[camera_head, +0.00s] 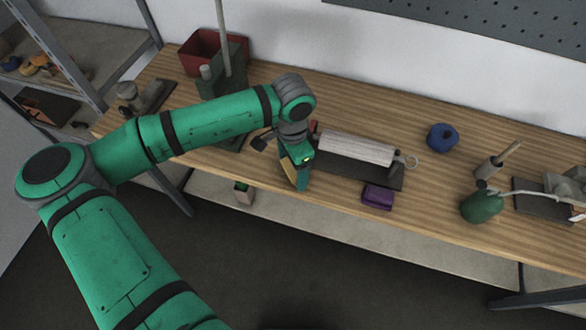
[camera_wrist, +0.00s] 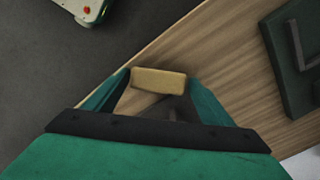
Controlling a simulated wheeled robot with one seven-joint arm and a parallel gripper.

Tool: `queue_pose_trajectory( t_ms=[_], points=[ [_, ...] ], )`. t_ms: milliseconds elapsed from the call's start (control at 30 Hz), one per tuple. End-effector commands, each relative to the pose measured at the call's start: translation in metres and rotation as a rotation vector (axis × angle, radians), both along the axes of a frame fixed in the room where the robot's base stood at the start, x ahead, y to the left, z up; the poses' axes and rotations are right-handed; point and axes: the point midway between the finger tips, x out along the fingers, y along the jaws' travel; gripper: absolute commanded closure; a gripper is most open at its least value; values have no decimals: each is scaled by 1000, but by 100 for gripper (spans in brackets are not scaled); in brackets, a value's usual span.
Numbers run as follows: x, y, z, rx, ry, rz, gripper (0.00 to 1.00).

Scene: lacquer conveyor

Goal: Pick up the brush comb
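A tan block that looks like the brush comb (camera_wrist: 158,80) sits between the fingertips of my gripper (camera_wrist: 158,85) in the wrist view. Its two ends meet the green fingers, so my gripper appears shut on it. In the head view my gripper (camera_head: 293,174) points down at the front edge of the wooden bench (camera_head: 335,207), left of the roller device. I cannot tell whether the block touches the bench. In the head view the block is hard to tell apart from the fingers.
A roller device (camera_head: 355,148) on a dark base stands just right of my gripper. A purple box (camera_head: 377,197), a blue roll (camera_head: 442,137) and a green round-bodied object (camera_head: 482,207) stand further right. A red bin (camera_head: 199,52) is at the back left.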

Motion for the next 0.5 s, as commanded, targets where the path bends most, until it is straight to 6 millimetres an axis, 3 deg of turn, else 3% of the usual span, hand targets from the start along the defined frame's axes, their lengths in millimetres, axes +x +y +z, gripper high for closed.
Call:
queue_pose_trajectory(
  t_ms=[33, 133, 200, 500],
  points=[
    [0, 0, 0, 0, 0, 0, 37],
    [0, -2, 0, 0, 0, -4, 61],
    [0, -4, 0, 0, 0, -8, 64],
    [0, -3, 3, -1, 0, -5, 65]
  ],
)
